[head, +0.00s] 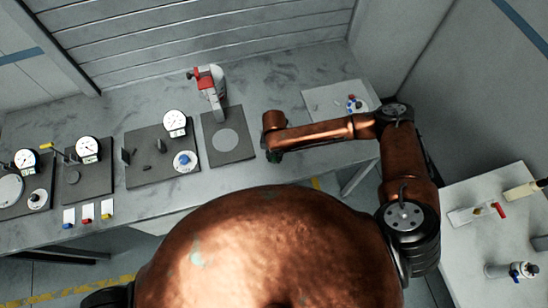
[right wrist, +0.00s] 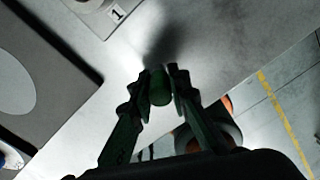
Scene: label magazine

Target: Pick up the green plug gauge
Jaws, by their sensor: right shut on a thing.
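The green plug gauge (right wrist: 160,88) shows in the right wrist view as a short green cylinder between the two fingers of my right gripper (right wrist: 159,76). The fingers are shut on its sides. A dark shadow lies on the table just beyond it, and I cannot tell how far it is from the surface. In the head view my right gripper (head: 275,156) is at the front part of the bench, right of the dark plate with the grey disc. The wrist mostly hides it and the gauge there. My left gripper is not in view.
The grey bench (head: 262,95) carries a red-and-grey stand (head: 212,88) on a dark plate (head: 229,153), with dial gauges on dark plates to the left. A pale tray (head: 325,98) with small parts lies at the right back.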

